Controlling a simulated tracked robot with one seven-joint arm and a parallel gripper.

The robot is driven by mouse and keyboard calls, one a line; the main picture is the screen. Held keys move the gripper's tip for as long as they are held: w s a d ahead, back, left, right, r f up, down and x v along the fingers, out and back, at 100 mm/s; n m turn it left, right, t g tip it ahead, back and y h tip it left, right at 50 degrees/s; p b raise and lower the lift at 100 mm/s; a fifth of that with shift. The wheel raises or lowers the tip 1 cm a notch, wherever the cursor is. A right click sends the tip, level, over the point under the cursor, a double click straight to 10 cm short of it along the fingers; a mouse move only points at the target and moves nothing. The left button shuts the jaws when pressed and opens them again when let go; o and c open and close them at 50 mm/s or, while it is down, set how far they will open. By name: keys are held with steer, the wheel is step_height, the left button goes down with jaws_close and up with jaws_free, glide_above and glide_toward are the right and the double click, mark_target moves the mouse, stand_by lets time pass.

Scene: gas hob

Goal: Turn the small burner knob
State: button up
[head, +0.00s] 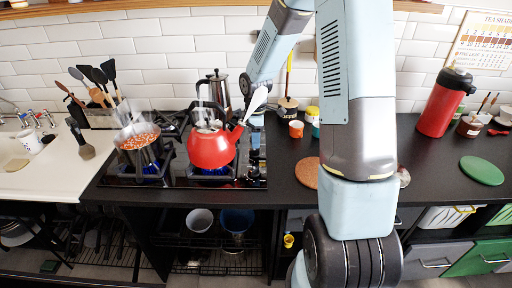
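The black gas hob (180,180) is set in the dark counter. Its right-hand strip (256,178) shows small dark shapes that may be knobs; I cannot tell which is the small burner knob. My gripper (256,126) points down over the hob's right side, just right of the red kettle (210,149). Its fingers are too small and dark to make out, so I cannot tell whether it is open, shut or touching a knob. Blue flames show under the kettle and under the pot (139,150) at the left.
White vapour (257,100) rises from the kettle's spout close to my gripper. A moka-style metal pot (217,90) stands behind the kettle. Right of the hob are a brown round mat (307,172), jars, a red flask (443,104) and a green disc (481,170). A sink (35,165) lies left.

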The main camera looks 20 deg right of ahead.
mark_target(255, 152)
steer(key=shift+f, duration=2.15)
steer(key=shift+c, duration=0.4)
jaws_close()
steer(key=shift+d, duration=0.1)
